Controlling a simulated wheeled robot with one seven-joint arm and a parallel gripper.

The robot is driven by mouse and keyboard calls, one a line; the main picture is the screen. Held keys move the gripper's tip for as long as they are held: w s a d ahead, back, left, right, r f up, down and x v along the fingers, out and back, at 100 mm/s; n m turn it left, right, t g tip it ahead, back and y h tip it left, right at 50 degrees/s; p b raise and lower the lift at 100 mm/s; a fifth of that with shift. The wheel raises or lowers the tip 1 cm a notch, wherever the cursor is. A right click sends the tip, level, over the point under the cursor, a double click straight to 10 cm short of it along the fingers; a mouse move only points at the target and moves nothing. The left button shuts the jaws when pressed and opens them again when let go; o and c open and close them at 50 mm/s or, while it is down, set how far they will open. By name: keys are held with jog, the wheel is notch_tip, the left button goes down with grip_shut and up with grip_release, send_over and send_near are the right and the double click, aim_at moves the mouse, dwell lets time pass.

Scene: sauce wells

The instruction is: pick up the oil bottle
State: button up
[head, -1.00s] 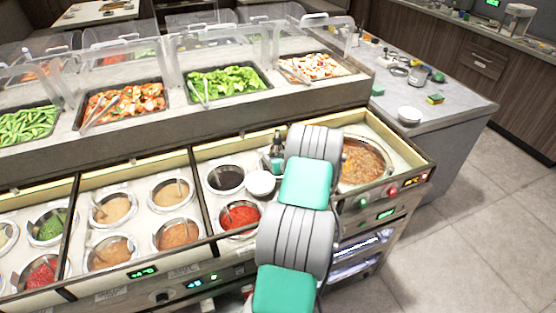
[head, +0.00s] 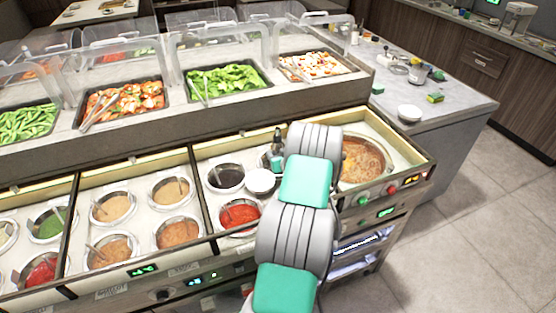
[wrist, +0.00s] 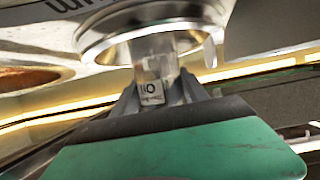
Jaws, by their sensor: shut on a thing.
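The oil bottle (wrist: 152,68) shows in the wrist view as a clear, narrow body with a small white label, part of its lettering readable. My gripper (wrist: 158,92) is shut on it, with one dark finger on each side. In the head view, the dark top of what looks like the bottle (head: 277,137) shows just left of my arm, behind the white bowl. My arm hides most of the gripper there. I cannot tell whether the bottle's base touches the counter.
A white bowl (head: 260,181) sits left of my arm, among wells of dark sauce (head: 226,177) and red sauce (head: 239,214). A large well of brown sauce (head: 362,160) lies to the right. A raised shelf with food trays (head: 225,82) runs behind.

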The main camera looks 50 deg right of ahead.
grip_shut()
jog(key=shift+r, duration=0.15)
